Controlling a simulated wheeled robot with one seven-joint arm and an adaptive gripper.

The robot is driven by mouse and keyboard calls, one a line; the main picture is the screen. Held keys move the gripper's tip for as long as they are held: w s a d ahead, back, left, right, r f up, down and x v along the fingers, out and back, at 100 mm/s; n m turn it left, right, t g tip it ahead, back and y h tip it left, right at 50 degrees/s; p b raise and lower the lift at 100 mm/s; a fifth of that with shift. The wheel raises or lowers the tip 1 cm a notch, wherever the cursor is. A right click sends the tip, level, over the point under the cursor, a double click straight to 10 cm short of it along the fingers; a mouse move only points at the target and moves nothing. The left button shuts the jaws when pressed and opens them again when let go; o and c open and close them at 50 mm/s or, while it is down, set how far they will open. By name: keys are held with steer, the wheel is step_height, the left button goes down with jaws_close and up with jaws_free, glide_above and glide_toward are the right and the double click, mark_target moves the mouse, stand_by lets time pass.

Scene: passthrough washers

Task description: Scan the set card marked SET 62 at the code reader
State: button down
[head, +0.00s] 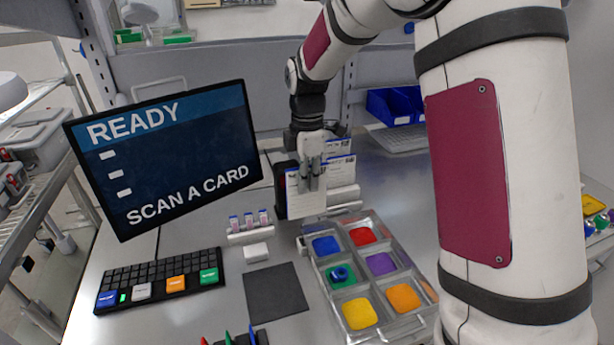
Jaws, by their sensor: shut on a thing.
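My gripper (312,184) is shut on a white card (303,206) with a blue upper band, held upright above the back of the bench. The marking on the card is too small to read. A black device (281,188), possibly the code reader, stands just left of the card and is partly hidden by it; I cannot tell whether they touch. More white and blue cards (341,172) stand in a holder behind and right of my gripper. A monitor (165,155) at left reads "READY" and "SCAN A CARD".
A clear tray (375,257) with several coloured compartments sits right of centre; one green compartment holds a blue ring. A keyboard (160,279), a dark mat (277,290) and a small rack of vials (249,228) are on the bench. Blue bins (395,105) stand at the back.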

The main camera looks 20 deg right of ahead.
steer(key=w+f+b, duration=0.5)
steer(key=f, duration=0.3)
steer(key=shift+f, duration=0.4)
